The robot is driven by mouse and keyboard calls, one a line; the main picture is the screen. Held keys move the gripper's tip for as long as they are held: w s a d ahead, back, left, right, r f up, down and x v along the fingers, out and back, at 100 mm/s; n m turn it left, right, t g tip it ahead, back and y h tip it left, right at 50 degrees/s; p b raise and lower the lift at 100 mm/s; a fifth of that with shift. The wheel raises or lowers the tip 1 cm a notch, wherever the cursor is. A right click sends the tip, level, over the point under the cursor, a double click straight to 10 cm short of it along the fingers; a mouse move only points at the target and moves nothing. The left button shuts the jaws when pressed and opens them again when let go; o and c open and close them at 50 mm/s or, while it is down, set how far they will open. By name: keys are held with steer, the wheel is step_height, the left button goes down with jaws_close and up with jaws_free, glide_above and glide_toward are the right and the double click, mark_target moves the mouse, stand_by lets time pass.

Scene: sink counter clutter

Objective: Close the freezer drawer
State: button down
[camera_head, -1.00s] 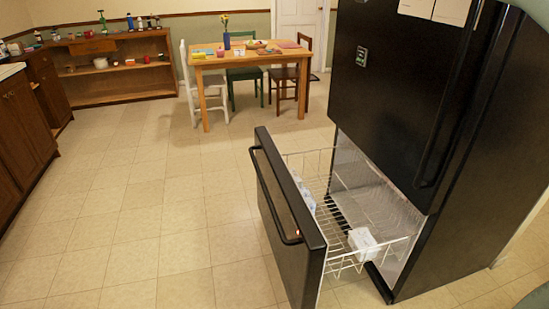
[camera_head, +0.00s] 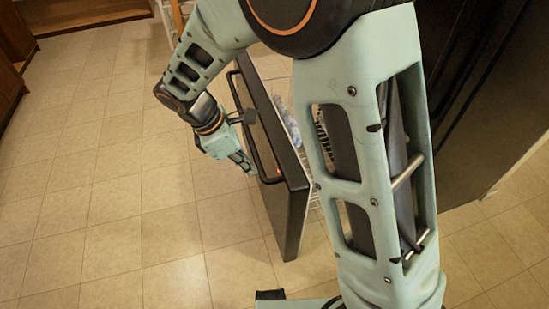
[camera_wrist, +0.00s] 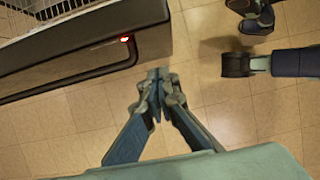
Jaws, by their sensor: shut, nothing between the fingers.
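The black freezer drawer (camera_head: 290,175) stands pulled out from the fridge, partly hidden behind my arm in the head view. In the wrist view its front (camera_wrist: 85,45) spans the upper left, with a bar handle and a small red light. The wire basket (camera_wrist: 28,45) shows behind the front. My gripper (camera_head: 250,170) is at the outer side of the drawer front, close to the handle (camera_head: 265,150). In the wrist view my gripper (camera_wrist: 158,75) has its fingertips together and empty, just off the drawer's edge. I cannot tell whether it touches the drawer.
The black fridge body (camera_head: 480,110) rises at the right behind my arm. Tiled floor (camera_head: 100,200) is free on the left and in front of the drawer. A wooden shelf (camera_head: 75,12) stands at the far upper left.

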steer(key=b, duration=0.3)
glide_toward(285, 188)
step_height(285, 188, down, 5)
steer(key=a, duration=0.3)
steer(key=d, duration=0.4)
steer(key=shift+w+d+r, duration=0.2)
steer(key=shift+r, duration=0.15)
steer(key=shift+d, duration=0.1)
steer(key=w+d+p, duration=0.3)
steer(key=d, duration=0.9)
steer(key=w+d+p, duration=0.4)
steer(key=d, duration=0.8)
steer(key=w+d+p, duration=0.3)
steer(key=d+p, duration=0.1)
steer(key=d, duration=0.9)
steer(key=shift+w, duration=0.4)
